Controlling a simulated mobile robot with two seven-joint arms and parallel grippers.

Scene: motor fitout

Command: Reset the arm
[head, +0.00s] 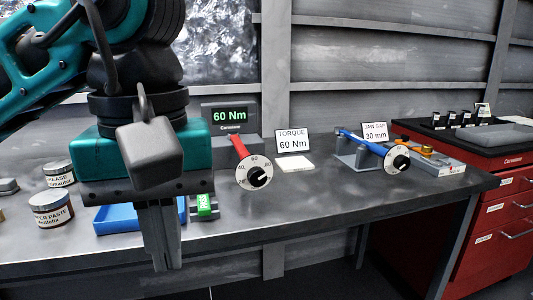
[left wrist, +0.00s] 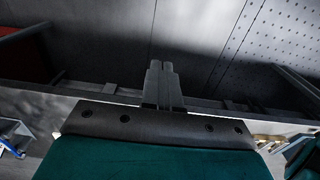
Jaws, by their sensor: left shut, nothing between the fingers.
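My left gripper (head: 167,268) hangs in front of the bench at the left in the head view, its fingers pointing down. The two fingers are together with nothing between them. In the left wrist view the gripper (left wrist: 161,66) shows its fingers side by side against a dark grey surface. The teal left arm (head: 40,70) comes in from the upper left and hides part of the bench. My right gripper is not in either view.
The grey bench (head: 330,210) holds a red-handled torque tool (head: 240,147), a blue-handled tool (head: 365,143), a blue tray (head: 115,218) and paste tins (head: 52,210). A red cabinet (head: 500,225) stands at right. The bench front middle is clear.

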